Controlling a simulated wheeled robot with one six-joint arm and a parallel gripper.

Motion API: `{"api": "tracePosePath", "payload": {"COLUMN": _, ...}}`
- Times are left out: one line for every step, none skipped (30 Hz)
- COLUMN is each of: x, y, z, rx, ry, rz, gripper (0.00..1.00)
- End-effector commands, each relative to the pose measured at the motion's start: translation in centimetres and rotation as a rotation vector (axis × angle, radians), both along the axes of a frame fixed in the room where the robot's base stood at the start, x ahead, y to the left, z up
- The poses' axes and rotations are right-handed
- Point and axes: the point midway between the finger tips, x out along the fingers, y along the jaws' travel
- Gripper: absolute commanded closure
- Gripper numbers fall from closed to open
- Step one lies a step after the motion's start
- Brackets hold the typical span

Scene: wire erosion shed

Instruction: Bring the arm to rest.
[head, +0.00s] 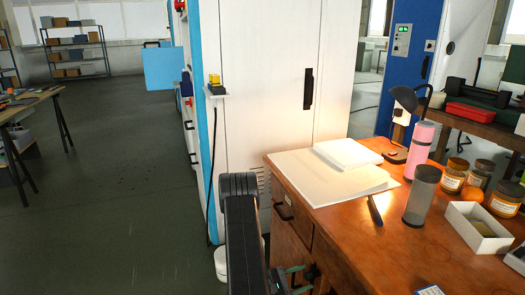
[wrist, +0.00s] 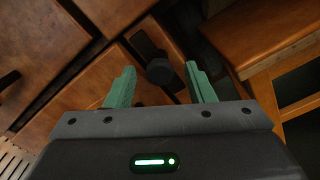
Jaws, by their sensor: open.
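My gripper (wrist: 161,88) shows in the wrist view with its two green fingers spread apart and nothing between them. Beyond the fingers are the wooden desk's drawer fronts (wrist: 45,50) and a dark knob-like part, whose contact with the fingers I cannot make out. In the head view my dark arm stands at the bottom centre, left of the wooden desk (head: 350,240). The green gripper parts show low beside the desk's drawer side, below the desktop, partly hidden by my arm.
The desktop holds papers (head: 320,175), a pink flask (head: 420,150), a grey cylinder (head: 420,195), jars (head: 453,176) and a white box (head: 478,228). A white cabinet (head: 260,90) stands behind. Open floor (head: 110,180) lies to the left.

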Motion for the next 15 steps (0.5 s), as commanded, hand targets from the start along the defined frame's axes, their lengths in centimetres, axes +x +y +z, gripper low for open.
{"api": "tracePosePath", "payload": {"x": -0.04, "y": 0.0, "z": 0.47, "rx": -0.013, "ry": 0.037, "rz": 0.0, "gripper": 0.51}}
{"api": "tracePosePath", "payload": {"x": -0.03, "y": 0.0, "z": 0.47, "rx": -0.022, "ry": 0.059, "rz": 0.0, "gripper": 0.51}}
{"api": "tracePosePath", "payload": {"x": -0.02, "y": 0.0, "z": 0.46, "rx": -0.031, "ry": 0.086, "rz": 0.0, "gripper": 0.51}}
{"api": "tracePosePath", "payload": {"x": -0.01, "y": 0.01, "z": 0.43, "rx": -0.039, "ry": 0.107, "rz": 0.0, "gripper": 0.51}}
{"api": "tracePosePath", "payload": {"x": -0.01, "y": 0.01, "z": 0.39, "rx": -0.046, "ry": 0.127, "rz": 0.0, "gripper": 0.51}}
{"api": "tracePosePath", "payload": {"x": 0.0, "y": 0.01, "z": 0.39, "rx": -0.055, "ry": 0.152, "rz": 0.0, "gripper": 0.51}}
{"api": "tracePosePath", "payload": {"x": 0.0, "y": 0.01, "z": 0.36, "rx": -0.061, "ry": 0.167, "rz": 0.0, "gripper": 0.51}}
{"api": "tracePosePath", "payload": {"x": 0.0, "y": 0.01, "z": 0.33, "rx": -0.067, "ry": 0.184, "rz": 0.0, "gripper": 0.51}}
{"api": "tracePosePath", "payload": {"x": -0.01, "y": 0.01, "z": 0.28, "rx": -0.073, "ry": 0.202, "rz": 0.0, "gripper": 0.51}}
{"api": "tracePosePath", "payload": {"x": 0.0, "y": 0.01, "z": 0.23, "rx": -0.078, "ry": 0.214, "rz": 0.0, "gripper": 0.51}}
{"api": "tracePosePath", "payload": {"x": 0.0, "y": 0.01, "z": 0.2, "rx": -0.081, "ry": 0.224, "rz": 0.0, "gripper": 0.51}}
{"api": "tracePosePath", "payload": {"x": 0.01, "y": 0.02, "z": 0.16, "rx": -0.085, "ry": 0.235, "rz": 0.0, "gripper": 0.51}}
{"api": "tracePosePath", "payload": {"x": 0.03, "y": 0.01, "z": 0.15, "rx": -0.088, "ry": 0.243, "rz": 0.0, "gripper": 0.51}}
{"api": "tracePosePath", "payload": {"x": 0.03, "y": 0.01, "z": 0.12, "rx": -0.09, "ry": 0.247, "rz": 0.0, "gripper": 0.51}}
{"api": "tracePosePath", "payload": {"x": 0.04, "y": 0.01, "z": 0.08, "rx": -0.091, "ry": 0.252, "rz": 0.0, "gripper": 0.51}}
